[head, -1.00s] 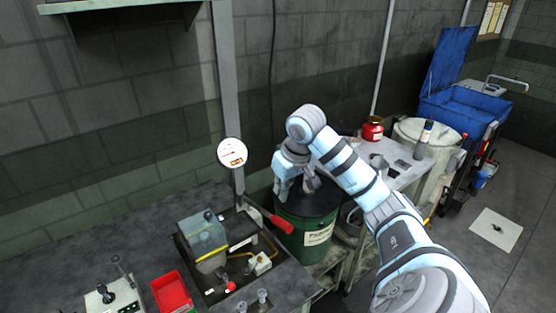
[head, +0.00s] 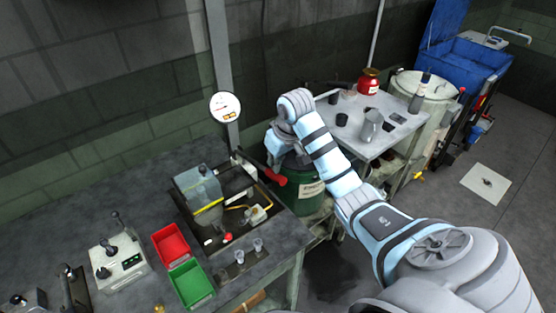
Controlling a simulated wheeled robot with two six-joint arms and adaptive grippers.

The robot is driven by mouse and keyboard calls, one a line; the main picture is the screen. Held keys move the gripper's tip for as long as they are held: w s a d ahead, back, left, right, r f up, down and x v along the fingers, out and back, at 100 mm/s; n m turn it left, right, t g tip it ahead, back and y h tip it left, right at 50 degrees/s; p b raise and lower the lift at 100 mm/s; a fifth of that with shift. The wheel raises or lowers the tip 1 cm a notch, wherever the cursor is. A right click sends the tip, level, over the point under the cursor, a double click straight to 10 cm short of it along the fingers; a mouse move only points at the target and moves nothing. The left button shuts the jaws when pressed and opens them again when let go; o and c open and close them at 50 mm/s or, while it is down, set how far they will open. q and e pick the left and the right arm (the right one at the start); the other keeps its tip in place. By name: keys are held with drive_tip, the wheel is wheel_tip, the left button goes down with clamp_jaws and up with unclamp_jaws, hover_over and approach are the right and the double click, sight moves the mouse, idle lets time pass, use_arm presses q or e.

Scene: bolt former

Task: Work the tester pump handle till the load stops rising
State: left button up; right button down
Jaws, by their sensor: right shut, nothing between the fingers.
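The tester sits on the dark bench, with a grey block (head: 197,187) marked by a yellow line. Its round white dial (head: 225,107) stands on a post behind; the needle is too small to read. The pump handle (head: 271,177) has a red grip and slopes down to the right from the tester's back edge. My right gripper (head: 276,158) is shut and empty. It is just behind and above the red grip in the picture; I cannot tell whether they touch. My left gripper is out of view.
A green drum (head: 309,197) stands beside the bench, under my right arm. A side table (head: 385,146) carries cups and a red can (head: 369,81). A red bin (head: 171,244), a green bin (head: 190,283) and a control box (head: 118,256) stand on the bench left of the tester.

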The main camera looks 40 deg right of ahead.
sight(276, 180)
drive_tip(key=shift+s+f+b, duration=0.15)
drive_tip(key=shift+f+b, duration=0.35)
drive_tip(key=shift+f, duration=1.35)
wheel_tip(276, 180, down, 7)
drive_tip(key=b, duration=0.2)
wheel_tip(276, 180, up, 3)
drive_tip(key=p, duration=0.4)
drive_tip(key=shift+r, duration=0.15)
wheel_tip(276, 180, up, 7)
drive_tip(key=shift+r+b, duration=0.2)
drive_tip(key=shift+b, duration=0.3)
idle(0.5)
